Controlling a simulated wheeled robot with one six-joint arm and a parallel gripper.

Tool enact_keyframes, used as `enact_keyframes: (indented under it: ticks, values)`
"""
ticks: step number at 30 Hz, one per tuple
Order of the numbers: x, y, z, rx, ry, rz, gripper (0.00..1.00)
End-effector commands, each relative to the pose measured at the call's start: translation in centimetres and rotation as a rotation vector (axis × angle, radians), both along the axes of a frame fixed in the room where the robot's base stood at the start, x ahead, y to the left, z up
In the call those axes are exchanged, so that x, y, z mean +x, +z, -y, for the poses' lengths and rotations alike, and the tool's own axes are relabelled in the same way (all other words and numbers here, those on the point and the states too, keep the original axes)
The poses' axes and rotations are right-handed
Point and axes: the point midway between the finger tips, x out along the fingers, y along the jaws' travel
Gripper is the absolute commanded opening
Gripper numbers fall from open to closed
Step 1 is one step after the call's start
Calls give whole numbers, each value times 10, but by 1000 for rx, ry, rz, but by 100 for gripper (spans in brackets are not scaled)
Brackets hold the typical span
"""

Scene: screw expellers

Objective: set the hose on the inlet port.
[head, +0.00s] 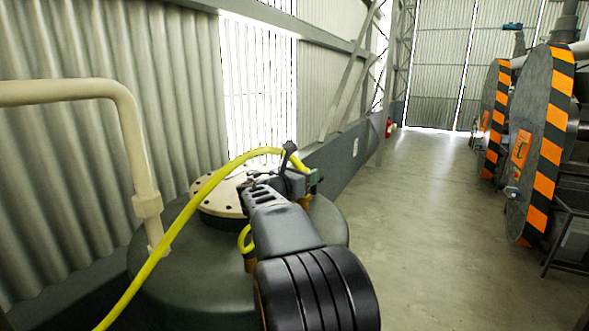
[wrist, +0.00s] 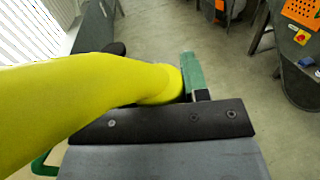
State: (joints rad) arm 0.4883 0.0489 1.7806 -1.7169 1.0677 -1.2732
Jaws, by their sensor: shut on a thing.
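The yellow hose (head: 190,208) rises from the lower left, arches over the tank top and bends down at my gripper (head: 303,178). In the wrist view the hose (wrist: 85,98) crosses from the left and its end part sits against a green finger pad (wrist: 193,72) of my gripper. My gripper is shut on the hose above the right part of the dark green tank (head: 190,285). The other finger is hidden behind the hose. The inlet port cannot be made out for certain; my arm and gripper cover part of the tank top, where an orange-brown fitting (head: 306,202) shows below the gripper.
A pale bolted flange (head: 222,203) lies on the tank top, left of my arm. A cream pipe (head: 130,115) enters the tank at the left. Round machines with orange-and-black striped rims (head: 547,150) stand at the right. The concrete floor (head: 420,200) between is clear.

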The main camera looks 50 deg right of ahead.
Motion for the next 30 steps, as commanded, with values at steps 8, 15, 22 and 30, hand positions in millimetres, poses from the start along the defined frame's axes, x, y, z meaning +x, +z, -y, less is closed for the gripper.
enact_keyframes:
  ticks: [8,15,22,30]
  values:
    - [3,-15,-4,-2,8,0,9]
    - [2,-38,-3,-2,7,0,9]
    - [2,-55,-2,-2,5,0,9]
    - [1,-56,-2,-2,4,1,9]
